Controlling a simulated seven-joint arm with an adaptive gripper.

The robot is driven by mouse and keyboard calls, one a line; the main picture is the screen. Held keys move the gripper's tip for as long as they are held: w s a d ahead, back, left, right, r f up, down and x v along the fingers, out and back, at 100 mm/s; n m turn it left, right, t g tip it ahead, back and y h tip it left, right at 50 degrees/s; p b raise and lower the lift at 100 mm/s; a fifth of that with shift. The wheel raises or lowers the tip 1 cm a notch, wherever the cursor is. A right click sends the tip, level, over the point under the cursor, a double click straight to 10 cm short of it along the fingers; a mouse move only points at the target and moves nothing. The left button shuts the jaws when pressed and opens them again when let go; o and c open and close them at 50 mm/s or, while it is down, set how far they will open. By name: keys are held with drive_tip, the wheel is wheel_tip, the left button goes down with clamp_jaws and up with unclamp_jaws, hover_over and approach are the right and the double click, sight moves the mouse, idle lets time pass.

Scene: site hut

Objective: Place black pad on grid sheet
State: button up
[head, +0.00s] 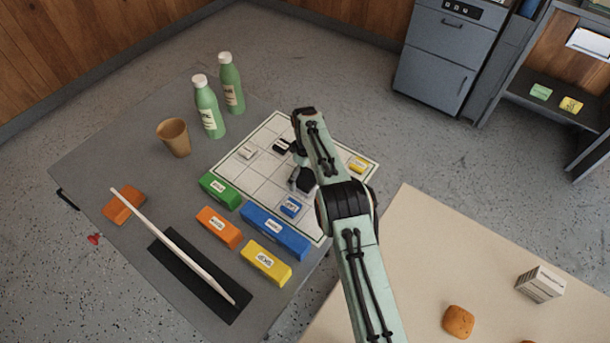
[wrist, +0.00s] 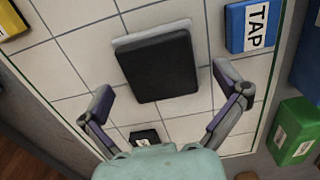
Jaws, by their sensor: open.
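The black pad (wrist: 160,65) shows in the wrist view as a dark rectangular slab with a pale grey-white layer along its far edge. It lies over the white grid sheet (wrist: 75,75), turned slightly against the grid lines. My gripper (wrist: 165,88) is open, with one finger on either side of the pad and a clear gap to each.
Bottles (head: 208,107) and a cup (head: 174,138) stand behind.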

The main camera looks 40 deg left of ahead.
sight(305, 178)
wheel_tip(305, 178, up, 11)
drive_tip(key=s+d+r+m, duration=0.1)
drive_tip(key=d+r+m, duration=0.3)
drive_tip(key=d+r, duration=0.55)
drive_tip(key=d+r+m, duration=0.4)
drive_tip(key=d+r, duration=0.2)
drive_tip(key=d, duration=0.7)
drive_tip(key=s+d+r+m, duration=0.2)
drive_tip(key=s+d+m, duration=0.2)
drive_tip(key=s+d, duration=0.55)
drive_tip(key=s+d+f+m, duration=0.2)
drive_tip(key=s+d, duration=0.1)
drive_tip(key=s, duration=0.4)
drive_tip(key=s+d+f+m, duration=0.2)
drive_tip(key=s+d, duration=0.1)
drive_tip(key=s, duration=0.4)
drive_tip(key=shift+d+f+m+y, duration=0.2)
drive_tip(key=shift+f+m+y, duration=0.2)
drive_tip(key=shift+o, duration=0.3)
